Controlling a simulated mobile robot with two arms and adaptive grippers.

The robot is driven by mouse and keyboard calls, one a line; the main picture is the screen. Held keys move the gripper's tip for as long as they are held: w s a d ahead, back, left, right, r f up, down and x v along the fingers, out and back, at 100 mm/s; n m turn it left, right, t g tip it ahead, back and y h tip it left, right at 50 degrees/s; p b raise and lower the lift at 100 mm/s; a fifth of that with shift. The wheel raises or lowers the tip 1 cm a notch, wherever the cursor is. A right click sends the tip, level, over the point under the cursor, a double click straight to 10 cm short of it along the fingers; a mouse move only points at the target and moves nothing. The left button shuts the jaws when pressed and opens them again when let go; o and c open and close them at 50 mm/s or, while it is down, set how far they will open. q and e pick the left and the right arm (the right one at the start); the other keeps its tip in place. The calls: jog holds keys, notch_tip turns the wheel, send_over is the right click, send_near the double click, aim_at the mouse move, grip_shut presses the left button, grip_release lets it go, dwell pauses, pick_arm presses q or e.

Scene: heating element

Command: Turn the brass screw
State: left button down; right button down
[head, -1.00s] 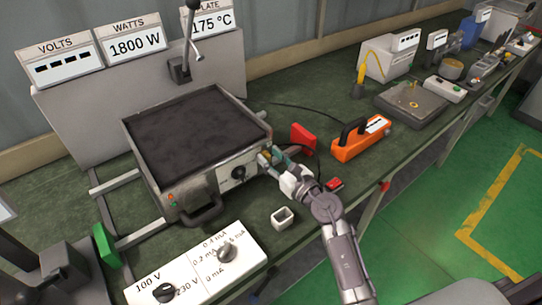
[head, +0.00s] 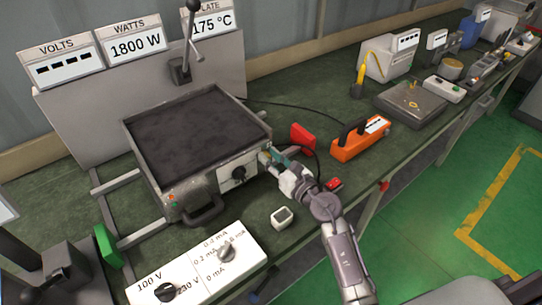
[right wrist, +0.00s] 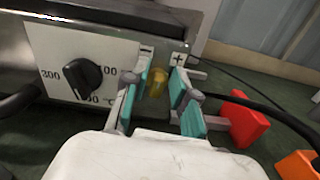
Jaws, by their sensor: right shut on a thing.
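The brass screw (right wrist: 157,82) sits on the front of the hot-plate unit, between the minus and plus marks in the right wrist view. My right gripper (right wrist: 160,88) has its teal pads on either side of the screw and is shut on it. In the head view my right gripper (head: 272,157) is at the right end of the unit's front panel and mostly covers the screw. The black temperature knob (right wrist: 83,78) is left of the screw. My left gripper is not in view.
The dark plate (head: 195,130) tops the unit, with a handle (head: 203,210) in front.

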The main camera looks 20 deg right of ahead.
jog(key=m+p, duration=0.2)
jog(key=m, duration=0.1)
jog(key=shift+d+r, duration=0.15)
jog(key=shift+d, duration=0.05)
jog(key=m+p, duration=0.1)
jog(key=m, duration=0.1)
jog(key=m+p, duration=0.1)
jog(key=m, duration=0.1)
jog(key=shift+w+d+f+m+p, duration=0.15)
jog(key=shift+d+f+m+p, duration=0.05)
jog(key=shift+m+p, duration=0.1)
jog(key=m, duration=0.1)
jog(key=m+p, duration=0.1)
jog(key=m, duration=0.2)
jog(key=shift+d+f+m, duration=0.1)
jog(key=shift+f+m, duration=0.15)
jog(key=shift+m, duration=0.05)
jog(key=m, duration=0.1)
jog(key=m+p, duration=0.1)
jog(key=m, duration=0.2)
jog(key=shift+d+f+m, duration=0.1)
jog(key=shift+f+m, duration=0.2)
jog(key=c, duration=1.2)
grip_release()
jog(key=shift+o, duration=0.2)
